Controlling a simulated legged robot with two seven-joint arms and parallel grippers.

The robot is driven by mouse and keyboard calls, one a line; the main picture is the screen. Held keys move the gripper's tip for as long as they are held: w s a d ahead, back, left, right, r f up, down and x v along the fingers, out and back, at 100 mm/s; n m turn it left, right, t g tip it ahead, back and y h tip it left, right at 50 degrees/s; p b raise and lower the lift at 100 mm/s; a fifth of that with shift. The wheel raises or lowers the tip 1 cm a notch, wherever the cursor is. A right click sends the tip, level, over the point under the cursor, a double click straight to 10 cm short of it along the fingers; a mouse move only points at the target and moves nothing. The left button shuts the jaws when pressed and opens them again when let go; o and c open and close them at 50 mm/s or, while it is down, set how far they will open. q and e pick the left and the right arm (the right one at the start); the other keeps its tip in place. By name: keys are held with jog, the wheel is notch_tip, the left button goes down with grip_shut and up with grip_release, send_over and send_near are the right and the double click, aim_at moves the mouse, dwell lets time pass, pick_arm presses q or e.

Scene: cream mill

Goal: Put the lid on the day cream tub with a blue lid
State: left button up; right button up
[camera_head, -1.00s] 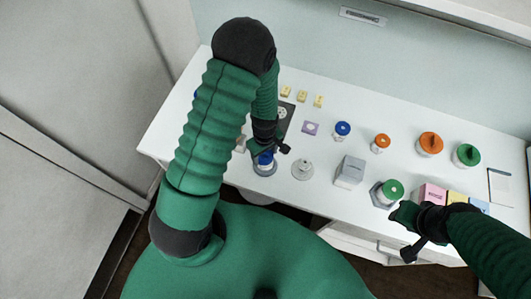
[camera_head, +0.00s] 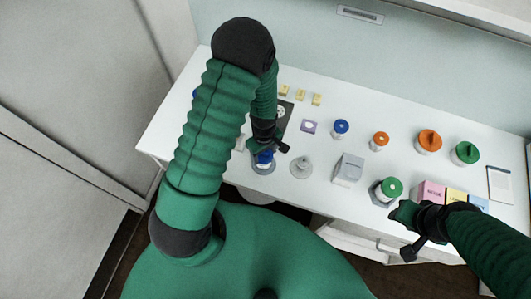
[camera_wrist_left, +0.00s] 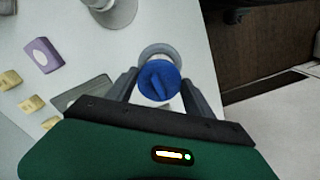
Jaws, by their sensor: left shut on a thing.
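My left gripper (camera_head: 268,148) is shut on the blue lid (camera_head: 265,157) near the front edge of the bench. In the left wrist view the round blue lid (camera_wrist_left: 158,80), with a raised bar on top, sits between the two grey fingers (camera_wrist_left: 160,88). A pale piece shows just under the lid, likely the tub, but it is mostly hidden. I cannot tell whether the lid is seated. A grey ring base (camera_wrist_left: 160,50) shows beyond the lid.
A grey stepped stand (camera_head: 301,168) and a grey box (camera_head: 348,169) are to the right. Further along are a green-lidded jar (camera_head: 389,189), another blue-lidded jar (camera_head: 341,128) and orange-lidded jars (camera_head: 429,140). Yellow blocks (camera_head: 300,97) and a purple block (camera_head: 309,127) lie behind.

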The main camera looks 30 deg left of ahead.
pick_arm(q)
jog(key=shift+s+f, duration=0.15)
jog(key=shift+f, duration=0.1)
jog(key=shift+a, duration=0.15)
jog(key=shift+c, duration=0.6)
jog(key=shift+a+f, duration=0.1)
jog(key=shift+a, duration=0.05)
jog(key=shift+f, duration=0.15)
pick_arm(e)
jog(key=shift+w+f, duration=0.15)
jog(key=shift+f, duration=0.15)
jog(key=shift+d, duration=0.1)
pick_arm(q)
jog(key=o, duration=1.5)
pick_arm(e)
jog(key=shift+a, duration=0.2)
